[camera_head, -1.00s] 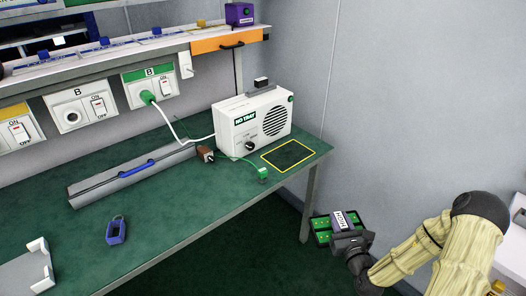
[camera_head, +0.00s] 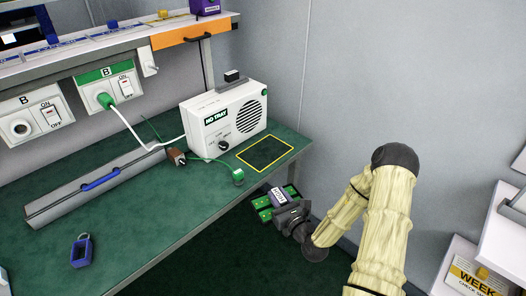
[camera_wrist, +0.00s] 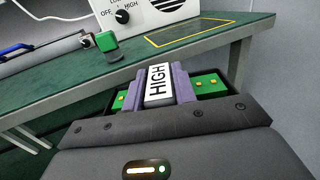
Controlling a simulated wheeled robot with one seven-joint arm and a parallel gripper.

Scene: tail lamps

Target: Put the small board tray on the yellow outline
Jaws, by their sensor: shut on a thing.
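The small board tray (camera_head: 264,209) is dark with green boards in it and a white label reading HIGH. My gripper (camera_head: 282,200) is shut on its middle and holds it off the front edge of the bench, below the top's level in the head view. In the wrist view the tray (camera_wrist: 209,84) sits between the purple fingers of my gripper (camera_wrist: 158,86), with green boards showing on both sides. The yellow outline (camera_head: 265,153) is an empty rectangle on the green bench top, right of the white box; it also shows in the wrist view (camera_wrist: 185,34).
The white box (camera_head: 217,125) marked NO TRAY stands behind the outline. A green clip (camera_head: 238,176) on a wire lies left of the outline, near the bench's front edge. A grey channel (camera_head: 95,185) and a blue tag (camera_head: 81,250) lie further left.

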